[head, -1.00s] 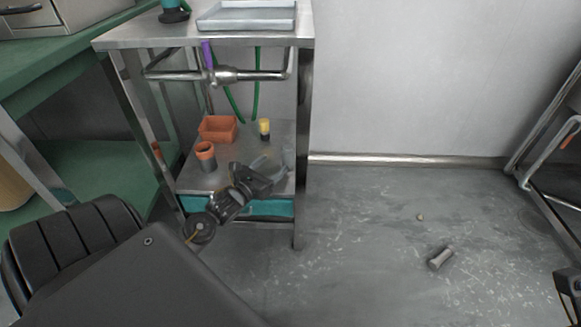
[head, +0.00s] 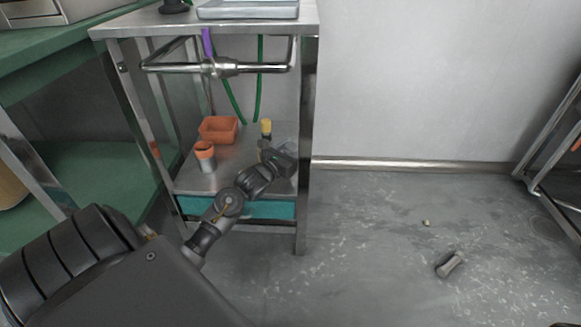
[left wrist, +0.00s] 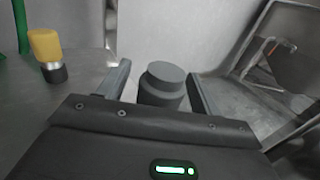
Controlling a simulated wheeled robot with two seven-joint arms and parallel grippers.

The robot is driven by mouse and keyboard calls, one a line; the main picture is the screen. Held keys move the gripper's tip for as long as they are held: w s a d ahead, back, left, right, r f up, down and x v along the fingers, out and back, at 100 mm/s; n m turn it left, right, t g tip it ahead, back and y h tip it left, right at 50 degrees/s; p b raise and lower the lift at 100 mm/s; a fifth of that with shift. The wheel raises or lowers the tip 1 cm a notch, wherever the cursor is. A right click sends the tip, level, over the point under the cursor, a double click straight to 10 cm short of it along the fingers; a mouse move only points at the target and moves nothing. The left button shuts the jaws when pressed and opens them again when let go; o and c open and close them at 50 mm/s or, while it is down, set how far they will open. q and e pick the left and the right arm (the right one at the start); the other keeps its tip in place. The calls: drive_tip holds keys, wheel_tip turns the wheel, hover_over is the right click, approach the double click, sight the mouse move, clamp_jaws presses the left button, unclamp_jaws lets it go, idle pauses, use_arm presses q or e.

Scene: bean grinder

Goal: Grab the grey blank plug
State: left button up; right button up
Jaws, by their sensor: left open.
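The grey blank plug (left wrist: 162,84), a dark grey stepped cylinder, stands upright in the left wrist view. My left gripper (left wrist: 158,72) is open, with one finger on each side of the plug and visible gaps between. In the head view my left gripper (head: 282,158) reaches over the lower shelf of the metal stand, near its right side. The plug cannot be made out clearly there, as the gripper covers that spot. My right gripper is not in view.
A yellow-topped plug (head: 266,128) stands just behind my gripper; it also shows in the left wrist view (left wrist: 47,50). An orange bin (head: 218,130) and an orange-topped cylinder (head: 205,157) stand left on the shelf (head: 192,183). A stand leg (head: 304,200) rises at right.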

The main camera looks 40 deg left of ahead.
use_arm(q)
drive_tip(key=shift+w, duration=0.2)
drive_tip(key=c, duration=1.4)
drive_tip(key=shift+r, duration=0.1)
